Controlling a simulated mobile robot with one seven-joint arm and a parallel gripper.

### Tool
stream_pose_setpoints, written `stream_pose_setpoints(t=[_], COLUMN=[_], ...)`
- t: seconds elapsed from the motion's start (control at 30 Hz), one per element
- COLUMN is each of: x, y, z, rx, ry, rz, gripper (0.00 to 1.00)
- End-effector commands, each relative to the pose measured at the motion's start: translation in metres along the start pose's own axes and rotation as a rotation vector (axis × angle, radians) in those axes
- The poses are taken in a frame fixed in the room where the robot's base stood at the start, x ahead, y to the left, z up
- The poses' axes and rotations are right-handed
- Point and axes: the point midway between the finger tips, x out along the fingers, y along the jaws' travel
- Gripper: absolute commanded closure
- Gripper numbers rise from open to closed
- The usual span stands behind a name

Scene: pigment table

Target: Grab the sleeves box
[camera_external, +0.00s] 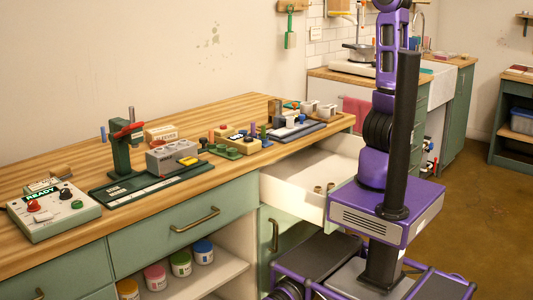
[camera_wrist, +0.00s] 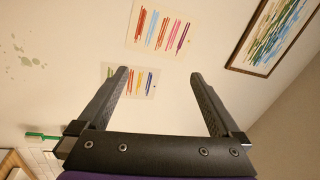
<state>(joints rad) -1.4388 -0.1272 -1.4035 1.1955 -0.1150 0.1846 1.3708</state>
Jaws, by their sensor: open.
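A small tan box (camera_external: 161,132) with a pale printed label stands on the wooden worktop, behind the green press stand and the grey block. It looks like the sleeves box, but the print is too small to read surely. My gripper (camera_wrist: 160,75) is open and empty in the wrist view, facing the wall with its colour-stroke pictures. The box does not show in the wrist view. In the external view my arm rises out of the top of the frame, so the gripper is hidden there, well away from the box.
A green press stand (camera_external: 122,157) and a grey block (camera_external: 172,157) stand in front of the box. A control box (camera_external: 53,214) sits at the left. Small parts and trays crowd the right of the worktop. An open drawer (camera_external: 290,190) juts out near my base.

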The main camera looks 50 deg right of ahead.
Motion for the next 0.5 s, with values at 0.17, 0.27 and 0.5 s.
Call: stream_pose_setpoints(t=[0.17, 0.27, 0.5], x=[-0.001, 0.0, 0.01], y=[0.002, 0.005, 0.032], z=[0.024, 0.041, 0.095], rx=[-0.141, -0.234, -0.521], ry=[-0.016, -0.033, -0.111], rz=[0.037, 0.063, 0.152], gripper=[0.0, 0.0, 0.0])
